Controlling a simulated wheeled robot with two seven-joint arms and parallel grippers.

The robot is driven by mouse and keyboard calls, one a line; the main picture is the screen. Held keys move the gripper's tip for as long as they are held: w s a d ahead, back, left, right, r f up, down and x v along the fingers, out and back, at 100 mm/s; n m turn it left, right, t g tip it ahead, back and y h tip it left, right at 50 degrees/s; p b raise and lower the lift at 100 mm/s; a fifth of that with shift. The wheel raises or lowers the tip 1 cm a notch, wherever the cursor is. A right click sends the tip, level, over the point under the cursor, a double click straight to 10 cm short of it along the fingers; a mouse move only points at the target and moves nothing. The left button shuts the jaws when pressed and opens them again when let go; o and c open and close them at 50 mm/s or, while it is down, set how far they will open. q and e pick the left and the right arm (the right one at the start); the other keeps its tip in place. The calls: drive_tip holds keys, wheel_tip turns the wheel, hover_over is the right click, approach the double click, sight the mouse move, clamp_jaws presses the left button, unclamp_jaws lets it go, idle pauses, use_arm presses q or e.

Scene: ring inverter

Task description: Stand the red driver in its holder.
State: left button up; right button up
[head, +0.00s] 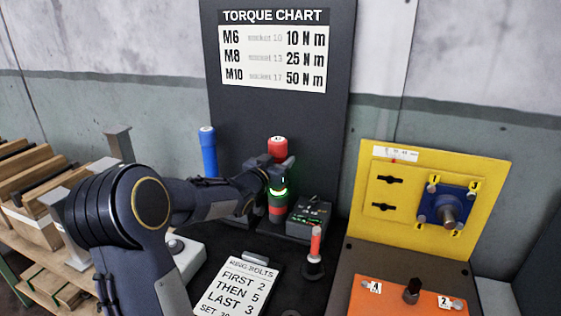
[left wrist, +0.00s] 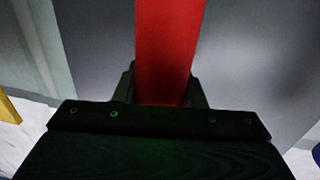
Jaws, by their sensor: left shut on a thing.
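The red driver (head: 277,147) is upright, with a red cap, a glowing green ring and a red band lower down. My left gripper (head: 280,168) is shut around its upper part, just below the cap. In the left wrist view the red driver (left wrist: 167,50) runs between the gripper fingers. The driver's lower end is by the dark base beside a small box with a display (head: 310,213). I cannot tell whether it is seated in a holder or just above it. My right gripper is not in view.
A blue driver (head: 208,152) stands upright to the left. A ring-bolts card (head: 237,290) lies nearer. A yellow panel (head: 480,168) and an orange plate (head: 385,300) are at the right.

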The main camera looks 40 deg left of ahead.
use_arm(q)
drive_tip(key=o, duration=1.2)
drive_tip(key=shift+f, duration=0.25)
drive_tip(key=s, duration=0.5)
drive_tip(key=s+d+b, duration=0.1)
drive_tip(key=s, duration=0.1)
drive_tip(key=shift+s+d+r, duration=0.1)
drive_tip(key=shift+s+r, duration=0.1)
drive_tip(key=shift+s, duration=0.15)
